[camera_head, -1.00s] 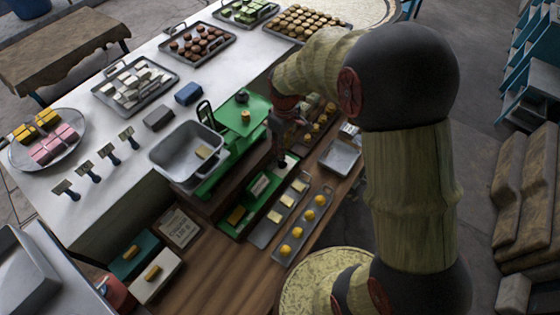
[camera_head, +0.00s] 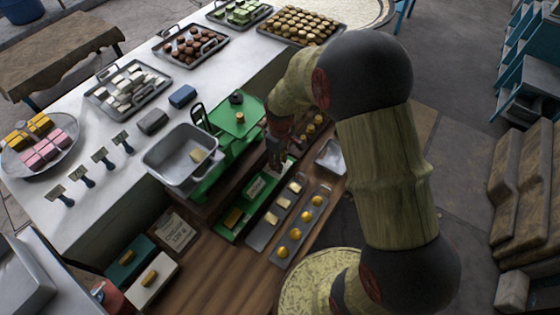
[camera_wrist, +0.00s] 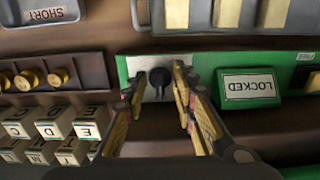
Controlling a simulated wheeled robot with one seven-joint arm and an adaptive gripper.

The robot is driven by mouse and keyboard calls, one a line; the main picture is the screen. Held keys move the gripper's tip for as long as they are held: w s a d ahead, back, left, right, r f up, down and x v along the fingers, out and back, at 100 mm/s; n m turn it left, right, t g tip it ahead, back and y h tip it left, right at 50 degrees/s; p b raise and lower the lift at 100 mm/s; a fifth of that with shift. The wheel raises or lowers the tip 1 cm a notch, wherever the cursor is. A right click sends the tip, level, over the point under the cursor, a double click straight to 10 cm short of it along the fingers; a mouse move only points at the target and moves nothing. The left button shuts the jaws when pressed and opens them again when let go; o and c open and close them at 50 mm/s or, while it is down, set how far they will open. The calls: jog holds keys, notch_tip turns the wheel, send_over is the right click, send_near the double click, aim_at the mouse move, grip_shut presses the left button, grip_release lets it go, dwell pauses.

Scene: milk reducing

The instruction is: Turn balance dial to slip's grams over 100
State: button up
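The dial (camera_wrist: 159,77) is a small black knob on a white plate on the green balance panel, in the upper middle of the wrist view. My gripper (camera_wrist: 157,84) is open, with one finger to each side of the dial; firm contact is not visible. In the head view my gripper (camera_head: 274,160) is at the green front panel (camera_head: 226,227) and hides the dial. The green balance (camera_head: 222,112) carries a grey pan (camera_head: 165,165) holding a pale block. The paper slip (camera_head: 174,232) lies left of the panel; its small print seems to read 130 g.
Lettered cubes (camera_wrist: 54,122) and brass knobs (camera_wrist: 26,80) are close by. The wooden front counter (camera_head: 215,275) has free room.

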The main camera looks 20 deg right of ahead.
jog(key=shift+c, duration=0.7)
grip_shut()
jog(key=shift+m, duration=0.3)
jog(key=m, duration=0.5)
jog(key=shift+a, duration=0.15)
jog(key=m, duration=0.6)
jog(key=shift+a+p, duration=0.2)
jog(key=shift+p, duration=0.2)
jog(key=shift+m, duration=0.3)
jog(key=shift+o, duration=0.5)
grip_release()
